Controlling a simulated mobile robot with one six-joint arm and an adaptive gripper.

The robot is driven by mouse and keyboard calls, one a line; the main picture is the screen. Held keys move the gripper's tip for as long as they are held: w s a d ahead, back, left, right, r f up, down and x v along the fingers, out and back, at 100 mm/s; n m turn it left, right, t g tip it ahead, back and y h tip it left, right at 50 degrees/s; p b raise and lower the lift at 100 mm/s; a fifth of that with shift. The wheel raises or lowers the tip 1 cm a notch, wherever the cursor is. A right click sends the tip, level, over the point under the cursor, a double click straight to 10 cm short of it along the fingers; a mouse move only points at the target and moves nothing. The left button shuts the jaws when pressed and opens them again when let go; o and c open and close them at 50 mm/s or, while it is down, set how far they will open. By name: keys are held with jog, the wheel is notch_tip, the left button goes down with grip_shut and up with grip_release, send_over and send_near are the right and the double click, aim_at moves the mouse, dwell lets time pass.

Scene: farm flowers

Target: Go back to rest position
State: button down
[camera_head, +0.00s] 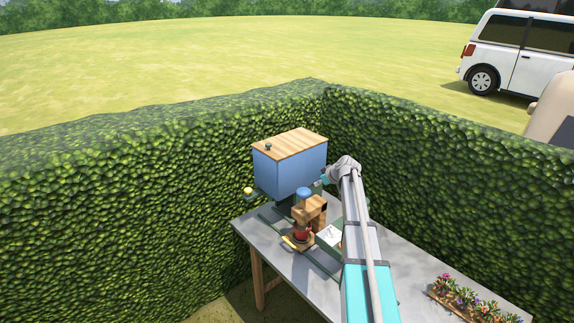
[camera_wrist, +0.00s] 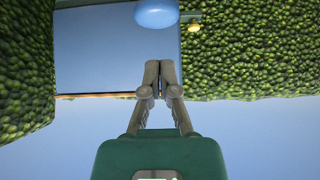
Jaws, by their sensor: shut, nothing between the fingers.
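My gripper (camera_wrist: 159,68) is shut and empty in the wrist view, its two grey fingertips together. It points toward the plain face of a blue box (camera_wrist: 100,45), which appears upside down there; I cannot tell the gap between them. In the head view, the blue box (camera_head: 290,168) has a wooden lid (camera_head: 291,143) with a small dark knob. My arm (camera_head: 360,225) reaches over the table and bends at its far end, beside the box's right side. The fingers are too small there to make out clearly.
A grey table (camera_head: 395,262) stands in a hedge corner (camera_head: 325,95). Near the box are a wooden block (camera_head: 311,211), a red item (camera_head: 302,232) and a white paper (camera_head: 329,236). A flower tray (camera_head: 470,300) is at the right front. A rounded blue thing (camera_wrist: 156,13) shows in the wrist view.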

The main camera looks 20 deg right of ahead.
jog(key=shift+a, duration=0.1)
jog(key=s+a+f+g+b, duration=0.2)
jog(key=s+a+f, duration=0.1)
jog(key=s+a, duration=0.3)
jog(key=s+a+f+m+g+b, duration=0.1)
jog(key=s+a+f+b, duration=0.2)
jog(key=a, duration=0.4)
jog(key=s+a+f+g+b, duration=0.1)
jog(key=s+a+f+g, duration=0.1)
jog(key=s+a+f, duration=0.35)
jog(key=s+a+f+m+g+h+b, duration=0.1)
jog(key=s+a+f+b, duration=0.1)
jog(key=s+a, duration=0.4)
jog(key=s+a+f+m+g+h+b, duration=0.2)
jog(key=s+a, duration=0.4)
jog(key=s, duration=0.7)
jog(key=shift+s+f+b, duration=0.25)
jog(key=shift+f+b, duration=0.05)
jog(key=shift+b, duration=0.05)
